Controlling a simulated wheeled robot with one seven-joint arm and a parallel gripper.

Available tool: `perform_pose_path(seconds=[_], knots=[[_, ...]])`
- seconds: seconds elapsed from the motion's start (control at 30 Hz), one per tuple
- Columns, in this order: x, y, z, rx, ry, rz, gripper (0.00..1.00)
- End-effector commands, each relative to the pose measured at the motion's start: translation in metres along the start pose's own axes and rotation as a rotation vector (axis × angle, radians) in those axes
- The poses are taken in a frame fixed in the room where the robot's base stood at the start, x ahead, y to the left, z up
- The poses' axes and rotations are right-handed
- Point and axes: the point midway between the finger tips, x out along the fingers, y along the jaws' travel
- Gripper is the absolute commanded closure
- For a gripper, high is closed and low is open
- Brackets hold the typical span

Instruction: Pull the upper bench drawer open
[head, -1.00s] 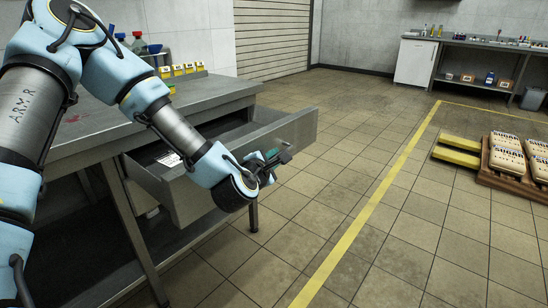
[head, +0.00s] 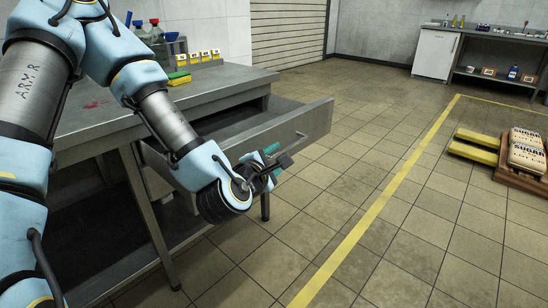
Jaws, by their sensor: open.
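The upper bench drawer (head: 315,123) is a grey metal drawer pulled well out from under the grey workbench (head: 85,128). Its front panel faces right, and part of its inside shows behind my arm. A handle (head: 297,147) shows on the front panel, partly hidden by my gripper. My gripper (head: 277,160), with teal fingers, is open at the drawer front, close to the handle. I cannot tell whether the fingers touch the handle or are around it. My arm covers the near part of the drawer.
Bottles (head: 157,38), small yellow boxes (head: 205,57) and a yellow-green sponge (head: 179,78) stand on the bench. Tiled floor right of the drawer is clear up to a yellow line (head: 372,214). Sugar sacks (head: 525,150) lie on a pallet at far right.

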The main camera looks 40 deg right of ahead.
Motion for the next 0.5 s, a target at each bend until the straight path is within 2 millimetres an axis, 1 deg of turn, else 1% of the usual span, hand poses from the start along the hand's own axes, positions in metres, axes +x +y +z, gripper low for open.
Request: perform_pose_path(seconds=[0.03, 0.5], knots=[[-0.002, 0.007, 0.004, -0.003, 0.003, -0.002, 0.55], [-0.021, 0.004, 0.003, -0.002, 0.002, -0.001, 0.55]])
